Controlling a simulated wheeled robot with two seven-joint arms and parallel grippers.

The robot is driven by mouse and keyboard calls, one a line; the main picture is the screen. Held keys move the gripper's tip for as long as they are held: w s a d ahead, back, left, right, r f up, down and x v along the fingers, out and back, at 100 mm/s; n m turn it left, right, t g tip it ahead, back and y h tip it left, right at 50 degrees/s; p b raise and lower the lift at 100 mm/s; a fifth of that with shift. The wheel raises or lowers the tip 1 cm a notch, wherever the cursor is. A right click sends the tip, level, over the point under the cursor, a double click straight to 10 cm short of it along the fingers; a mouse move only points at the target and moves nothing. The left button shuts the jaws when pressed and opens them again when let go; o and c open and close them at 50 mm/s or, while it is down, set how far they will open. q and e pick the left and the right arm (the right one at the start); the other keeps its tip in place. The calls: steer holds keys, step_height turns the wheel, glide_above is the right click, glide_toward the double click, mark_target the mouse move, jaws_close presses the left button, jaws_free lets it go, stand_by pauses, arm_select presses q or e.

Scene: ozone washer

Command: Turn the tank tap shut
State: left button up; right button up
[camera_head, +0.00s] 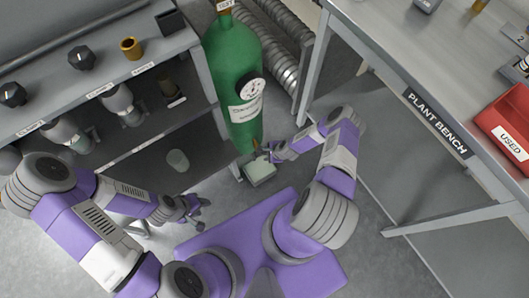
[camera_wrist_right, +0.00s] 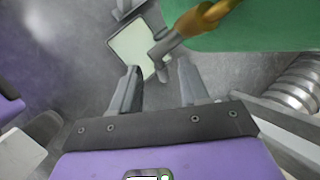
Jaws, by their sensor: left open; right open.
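The green tank (camera_head: 236,85) stands upright with a round white gauge and a label. Its brass tap (camera_head: 257,147) sticks out low on its side. In the right wrist view the brass tap (camera_wrist_right: 208,18) carries a grey lever (camera_wrist_right: 160,58), whose end shows between my fingertips; I cannot tell whether they touch it. My right gripper (camera_head: 270,152) is close beside the tap, and its two fingers stand apart in the right wrist view (camera_wrist_right: 159,76). My left gripper (camera_head: 196,212) is open and empty, low at the left, away from the tank.
A pale square tray (camera_head: 262,174) lies on the floor below the tap. A grey shelf unit (camera_head: 130,75) with knobs and canisters stands left of the tank. Ribbed hoses (camera_head: 285,60) lie behind it. The plant bench (camera_head: 435,115), with a red bin (camera_head: 505,120), is at the right.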

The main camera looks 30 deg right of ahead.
steer(key=shift+b+x, duration=0.5)
steer(key=shift+x, duration=0.95)
jaws_close()
